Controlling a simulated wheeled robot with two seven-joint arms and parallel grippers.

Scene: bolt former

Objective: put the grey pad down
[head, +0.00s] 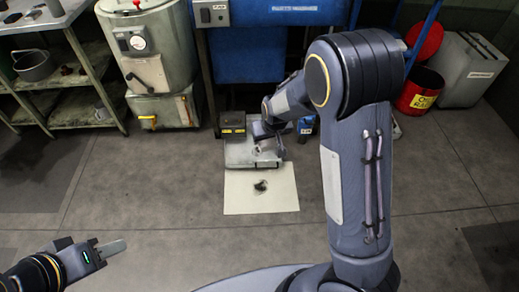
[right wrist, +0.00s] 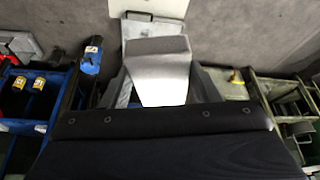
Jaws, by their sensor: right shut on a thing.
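In the right wrist view a pale grey pad (right wrist: 160,72) is between the fingers of my right gripper (right wrist: 163,88), which is shut on it. Behind the pad is a light grey tray (right wrist: 131,29), and beyond that a white sheet (right wrist: 150,8). In the head view my right gripper (head: 266,138) is low over the grey tray (head: 236,156). The held pad is hard to make out there, and I cannot tell whether it touches the tray. My left gripper (head: 112,248) is at the lower left, away from the tray; its finger gap does not show.
The white sheet (head: 238,198) with a dark patch lies on the floor in front of the tray. A dark box (head: 232,123) stands at the tray's back left. Behind are a blue machine (head: 245,55) and a pale cabinet (head: 150,50). A red bin (head: 418,95) is right.

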